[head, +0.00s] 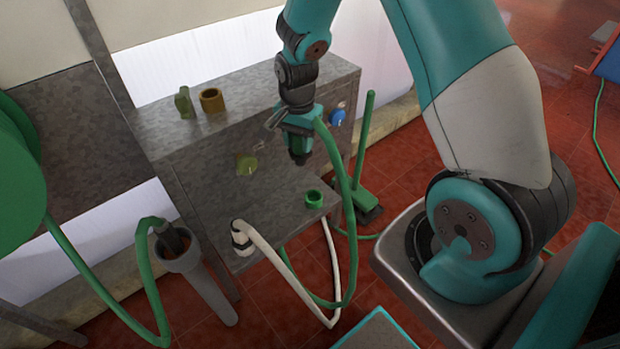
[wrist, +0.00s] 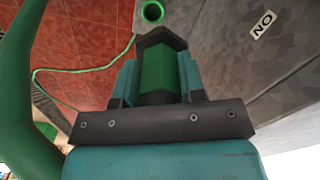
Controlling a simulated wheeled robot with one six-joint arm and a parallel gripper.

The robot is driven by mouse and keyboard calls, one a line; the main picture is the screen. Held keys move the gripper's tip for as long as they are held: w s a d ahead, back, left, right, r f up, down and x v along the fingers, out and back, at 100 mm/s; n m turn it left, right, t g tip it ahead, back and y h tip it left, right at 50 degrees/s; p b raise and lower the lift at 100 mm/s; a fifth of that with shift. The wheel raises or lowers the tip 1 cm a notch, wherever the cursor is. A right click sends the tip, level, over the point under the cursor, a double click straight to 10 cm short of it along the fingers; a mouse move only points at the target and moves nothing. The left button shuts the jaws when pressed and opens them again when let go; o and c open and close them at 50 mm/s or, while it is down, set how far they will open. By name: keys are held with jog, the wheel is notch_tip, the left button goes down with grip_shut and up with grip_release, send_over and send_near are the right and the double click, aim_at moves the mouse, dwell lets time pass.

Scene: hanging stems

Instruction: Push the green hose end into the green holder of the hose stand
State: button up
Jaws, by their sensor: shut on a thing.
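My gripper (head: 297,128) is shut on the green hose end (head: 300,146), which points down with its dark tip lowest. The green hose (head: 347,190) leaves it to the right and loops down toward the floor. The green holder (head: 314,198) is a short open ring on the lower shelf of the grey hose stand (head: 275,206). The hose end is above the holder, slightly left in the head view, and apart from it. In the wrist view the hose end (wrist: 160,70) sits between both jaws, and the holder (wrist: 154,13) shows just beyond its dark tip, its opening empty.
A white hose (head: 275,255) sits in a dark ring on the shelf's front left. The stand's top carries a brown ring (head: 212,100); its upright face has an olive knob (head: 246,163) and a blue knob (head: 337,115). A green broom (head: 366,150) stands behind right.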

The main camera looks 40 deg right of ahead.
jog(key=d+f+m+b, duration=0.4)
jog(key=f+m+b, duration=0.9)
jog(key=m, duration=0.1)
jog(key=shift+f, duration=0.25)
jog(key=shift+s, duration=0.1)
jog(key=shift+f, duration=0.1)
dwell(0.6)
jog(key=shift+f+b, duration=1.1)
jog(key=shift+f, duration=0.95)
jog(key=shift+f, duration=0.3)
